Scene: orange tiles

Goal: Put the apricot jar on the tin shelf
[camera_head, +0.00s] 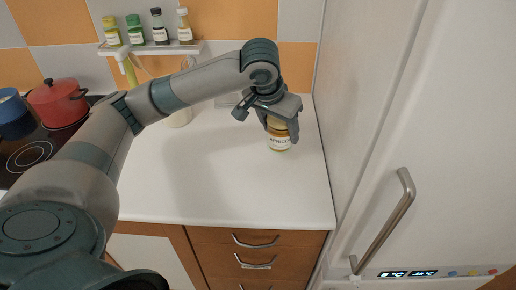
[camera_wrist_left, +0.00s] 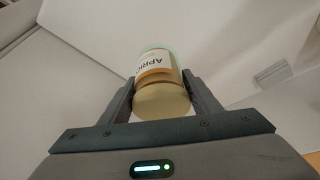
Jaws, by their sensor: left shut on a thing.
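The apricot jar (camera_head: 279,142) has a white label and orange contents, and is over the right part of the white counter. My left gripper (camera_head: 283,127) reaches down from above and is shut on it. In the left wrist view, the jar (camera_wrist_left: 157,68) is between the two fingers of the gripper (camera_wrist_left: 160,88), its pale round lid towards the camera. I cannot tell whether the jar touches the counter. A pale wall shelf (camera_head: 150,49) at the back left holds several small bottles; I cannot tell whether it is the tin shelf. My right gripper is not in view.
A red pot (camera_head: 58,104) and a blue pot (camera_head: 12,115) stand on the black hob (camera_head: 30,152) at left. A tall white fridge (camera_head: 440,130) with a metal handle (camera_head: 388,222) bounds the right side. The middle of the white counter (camera_head: 215,190) is clear.

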